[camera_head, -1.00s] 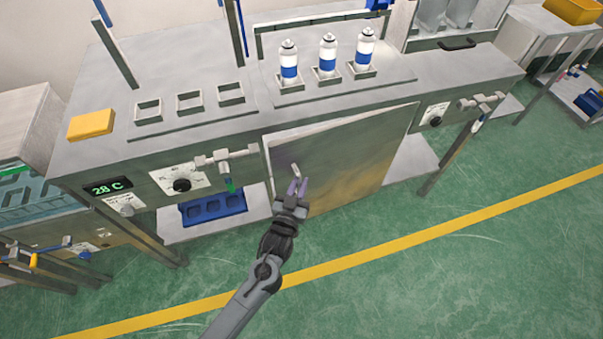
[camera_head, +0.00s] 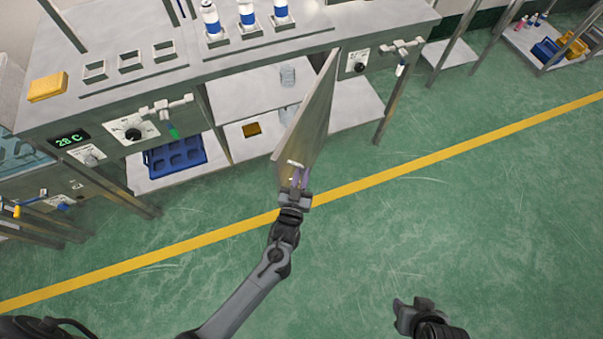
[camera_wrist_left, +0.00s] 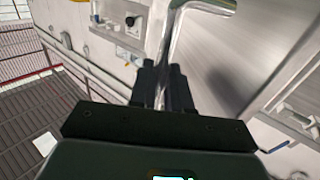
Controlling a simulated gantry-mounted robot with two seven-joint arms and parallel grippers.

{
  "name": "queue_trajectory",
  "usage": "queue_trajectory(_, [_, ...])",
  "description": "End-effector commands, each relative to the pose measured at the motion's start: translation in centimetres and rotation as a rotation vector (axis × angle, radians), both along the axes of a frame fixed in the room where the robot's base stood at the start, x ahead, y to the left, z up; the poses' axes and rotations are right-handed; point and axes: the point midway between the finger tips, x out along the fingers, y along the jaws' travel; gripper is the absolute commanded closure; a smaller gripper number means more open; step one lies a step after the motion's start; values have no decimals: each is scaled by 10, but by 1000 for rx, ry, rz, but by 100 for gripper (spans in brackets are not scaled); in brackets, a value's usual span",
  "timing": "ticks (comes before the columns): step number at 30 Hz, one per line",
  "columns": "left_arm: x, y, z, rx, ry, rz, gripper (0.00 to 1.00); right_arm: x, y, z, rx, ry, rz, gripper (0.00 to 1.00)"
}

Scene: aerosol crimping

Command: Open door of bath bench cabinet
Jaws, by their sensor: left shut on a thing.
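The cabinet door (camera_head: 312,112) is a flat metal panel under the bench. It stands swung far out from the cabinet front, seen nearly edge-on, with its far edge at the right of the opening. My left gripper (camera_head: 298,176) is shut on the pale bar handle (camera_head: 294,163) near the door's free edge. In the left wrist view the bent metal handle (camera_wrist_left: 186,22) runs down between the fingers (camera_wrist_left: 164,85). My right gripper (camera_head: 402,312) hangs over the floor at lower right, touching nothing; its jaw opening is unclear.
A blue rack (camera_head: 175,157) sits on the lower shelf to the left. Bottles (camera_head: 247,15) stand on the bench top. The green floor ahead is clear.

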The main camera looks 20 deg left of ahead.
Motion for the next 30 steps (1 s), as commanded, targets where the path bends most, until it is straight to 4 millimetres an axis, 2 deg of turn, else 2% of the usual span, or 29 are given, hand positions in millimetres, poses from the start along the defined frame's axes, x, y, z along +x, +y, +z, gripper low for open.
queue_trajectory(16, [-1, 1, -6, 4, 15, 18, 100, 1, 1, 1, 3, -2, -1, 57])
queue_trajectory(17, [-1, 1, -6, 4, 15, 18, 82, 1, 1, 1, 2, -1, -2, 57])
queue_trajectory(20, [-1, 1, -6, 3, 14, 18, 66, 0, 0, 1, -1, 0, 1, 57])
queue_trajectory(30, [-2, -1, -3, 2, 7, 16, 65, 2, -2, 2, -8, -3, 4, 57])
